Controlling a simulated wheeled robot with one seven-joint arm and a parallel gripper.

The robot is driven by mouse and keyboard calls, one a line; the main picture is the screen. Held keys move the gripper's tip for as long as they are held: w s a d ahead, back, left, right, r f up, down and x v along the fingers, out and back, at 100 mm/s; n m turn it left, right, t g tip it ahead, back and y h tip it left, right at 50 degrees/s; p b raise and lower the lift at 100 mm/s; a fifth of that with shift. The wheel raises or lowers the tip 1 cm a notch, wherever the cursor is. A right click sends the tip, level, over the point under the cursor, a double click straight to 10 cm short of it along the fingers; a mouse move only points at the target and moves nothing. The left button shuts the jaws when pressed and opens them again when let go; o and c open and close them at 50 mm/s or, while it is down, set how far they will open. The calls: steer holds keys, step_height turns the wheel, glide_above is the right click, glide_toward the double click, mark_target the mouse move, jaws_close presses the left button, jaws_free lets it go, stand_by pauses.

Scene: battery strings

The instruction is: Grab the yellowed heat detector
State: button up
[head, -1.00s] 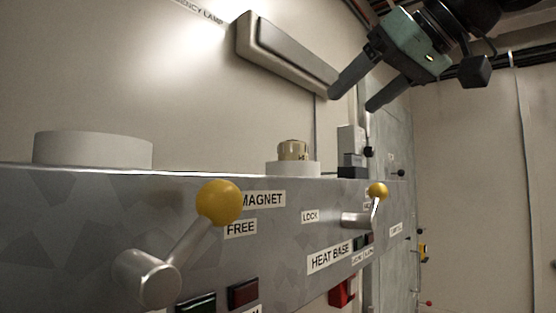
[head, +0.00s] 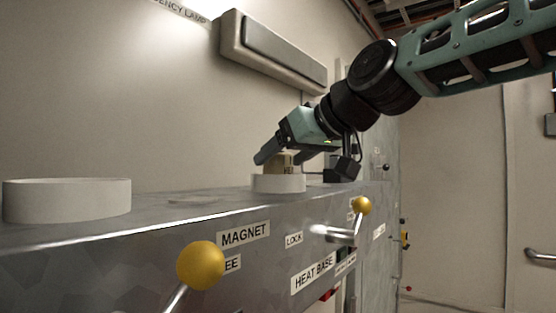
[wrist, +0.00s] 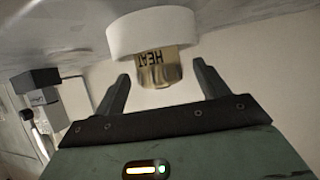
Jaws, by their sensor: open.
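The yellowed heat detector (head: 279,165) is a small tan cylinder marked HEAT, seated upright on a white round base (head: 278,183) on top of the grey cabinet. In the wrist view the heat detector (wrist: 158,70) sits between and just beyond my gripper's fingertips, with the white base (wrist: 152,33) past it. My gripper (head: 281,158) is open and comes in from the upper right. Its fingers (wrist: 160,85) stand on either side of the detector, with gaps visible on both sides. In the head view the fingers partly hide the detector.
A larger white round base (head: 67,199) stands empty at the left. Yellow-knobbed levers (head: 201,265) and (head: 361,206) a second lever jut from the cabinet front (head: 150,260). A long lamp (head: 275,55) hangs on the wall above. A grey box (wrist: 37,82) stands near the detector.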

steer(key=shift+x, duration=1.25)
steer(key=shift+r, duration=0.1)
steer(key=c, duration=1.1)
